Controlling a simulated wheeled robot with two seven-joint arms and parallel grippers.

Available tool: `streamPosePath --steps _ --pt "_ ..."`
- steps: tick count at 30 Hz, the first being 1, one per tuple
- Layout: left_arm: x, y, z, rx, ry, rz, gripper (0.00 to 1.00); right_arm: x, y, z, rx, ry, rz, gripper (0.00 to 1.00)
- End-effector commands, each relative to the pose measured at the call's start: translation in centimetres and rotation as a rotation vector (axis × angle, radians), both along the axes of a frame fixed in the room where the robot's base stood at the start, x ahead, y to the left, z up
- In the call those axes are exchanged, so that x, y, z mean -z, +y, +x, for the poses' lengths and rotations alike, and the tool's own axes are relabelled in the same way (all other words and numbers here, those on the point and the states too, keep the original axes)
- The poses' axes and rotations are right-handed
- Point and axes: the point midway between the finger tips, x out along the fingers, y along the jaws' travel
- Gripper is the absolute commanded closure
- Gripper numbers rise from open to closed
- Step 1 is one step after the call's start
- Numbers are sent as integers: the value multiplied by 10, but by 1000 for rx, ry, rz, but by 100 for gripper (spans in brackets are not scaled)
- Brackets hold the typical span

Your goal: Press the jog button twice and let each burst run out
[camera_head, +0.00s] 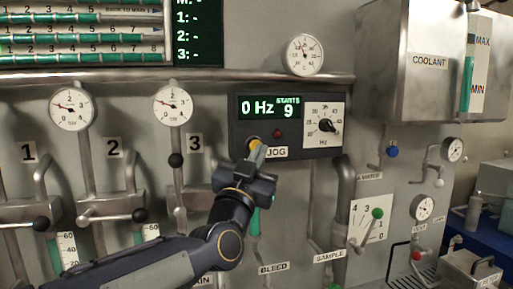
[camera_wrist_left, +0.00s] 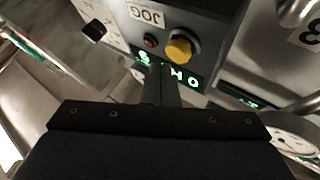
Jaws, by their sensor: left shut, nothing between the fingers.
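The yellow jog button (camera_head: 253,142) is on the dark control box (camera_head: 233,131), beside the "JOG" label (camera_head: 277,153). It also shows in the left wrist view (camera_wrist_left: 180,48), where the picture is upside down. My left gripper (camera_head: 258,152) is shut and empty, with its fingertips right at the button in the head view. In the left wrist view its fingers (camera_wrist_left: 161,84) end close by the button; I cannot tell whether they touch it. The green display (camera_head: 268,107) reads "0 Hz" and "STARTS 9". The red lamp (camera_head: 278,133) looks dark. My right gripper is not in view.
A Hz dial (camera_head: 325,125) sits right of the display. A horizontal pipe (camera_head: 220,77) runs above the box. Numbered valve handles (camera_head: 110,208) and gauges (camera_head: 173,105) are at left. A coolant tank (camera_head: 430,85) and a lever with a green knob (camera_head: 377,213) are at right.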

Motion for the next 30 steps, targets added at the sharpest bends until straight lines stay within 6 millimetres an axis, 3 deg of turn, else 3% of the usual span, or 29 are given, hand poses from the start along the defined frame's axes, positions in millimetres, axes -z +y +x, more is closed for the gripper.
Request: streamPosePath --steps 30 --pt "0 3 9 0 0 0 100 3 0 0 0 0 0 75"
